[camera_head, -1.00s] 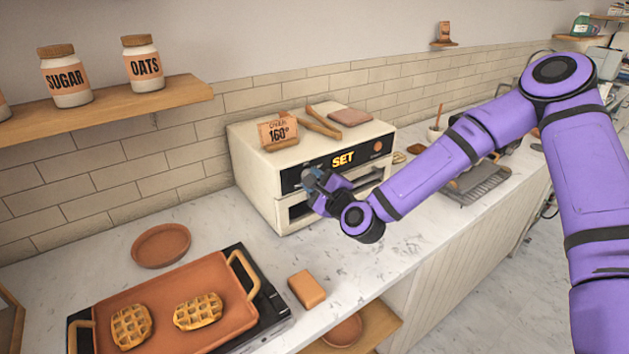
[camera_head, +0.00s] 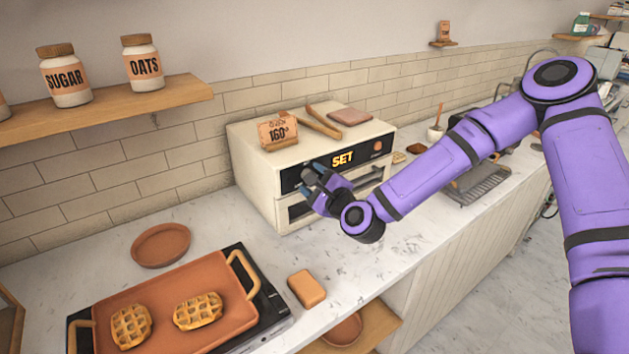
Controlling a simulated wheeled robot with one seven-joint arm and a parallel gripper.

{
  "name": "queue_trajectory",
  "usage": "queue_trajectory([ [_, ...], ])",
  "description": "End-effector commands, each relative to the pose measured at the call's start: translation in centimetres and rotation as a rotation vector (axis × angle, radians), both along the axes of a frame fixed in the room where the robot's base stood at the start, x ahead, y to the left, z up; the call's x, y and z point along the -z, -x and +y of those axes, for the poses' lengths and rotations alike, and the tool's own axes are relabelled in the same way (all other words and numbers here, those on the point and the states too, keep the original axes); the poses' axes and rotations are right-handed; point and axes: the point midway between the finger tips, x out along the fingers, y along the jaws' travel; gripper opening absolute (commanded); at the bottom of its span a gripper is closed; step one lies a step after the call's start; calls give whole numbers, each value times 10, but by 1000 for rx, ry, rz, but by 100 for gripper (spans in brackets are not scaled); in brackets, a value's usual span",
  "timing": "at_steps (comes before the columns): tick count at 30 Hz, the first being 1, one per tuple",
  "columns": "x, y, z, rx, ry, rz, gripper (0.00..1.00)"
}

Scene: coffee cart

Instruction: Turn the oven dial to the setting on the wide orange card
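The cream oven (camera_head: 262,178) stands on the counter with a black front panel. Its lit display (camera_head: 342,159) reads "SET". The wide orange card (camera_head: 279,132) stands on top of the oven at the left and reads 160°. My gripper (camera_head: 311,178) is in front of the left part of the panel, left of the display. Its fingers are spread apart, with the dial (camera_head: 309,176) showing only in small part between them. The dial's pointer and setting cannot be made out. A small round orange mark (camera_head: 378,146) is at the panel's right.
Wooden tongs (camera_head: 322,122) and a folded brown cloth (camera_head: 350,116) lie on the oven. An orange tray (camera_head: 225,338) with two waffles, a round terracotta dish (camera_head: 160,245) and an orange block (camera_head: 307,289) are on the counter at left. Bare counter lies before the oven.

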Motion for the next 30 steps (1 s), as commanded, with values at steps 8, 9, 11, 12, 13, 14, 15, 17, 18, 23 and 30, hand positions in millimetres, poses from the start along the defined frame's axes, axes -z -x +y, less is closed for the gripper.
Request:
queue_trajectory([
  [8,1,19,-12,-1,0,1,58],
  [9,1,25,-16,0,1,1,58],
  [11,2,35,-22,0,0,2,58],
  [12,2,42,-27,0,0,2,58],
  [13,2,47,-30,-1,1,3,58],
  [14,2,51,-33,0,1,3,58],
  [15,2,58,-37,0,0,2,58],
  [17,2,66,-42,-1,0,2,58],
  [18,2,71,-46,0,0,2,58],
  [23,3,86,-55,0,1,1,58],
  [30,3,91,-58,0,0,0,58],
])
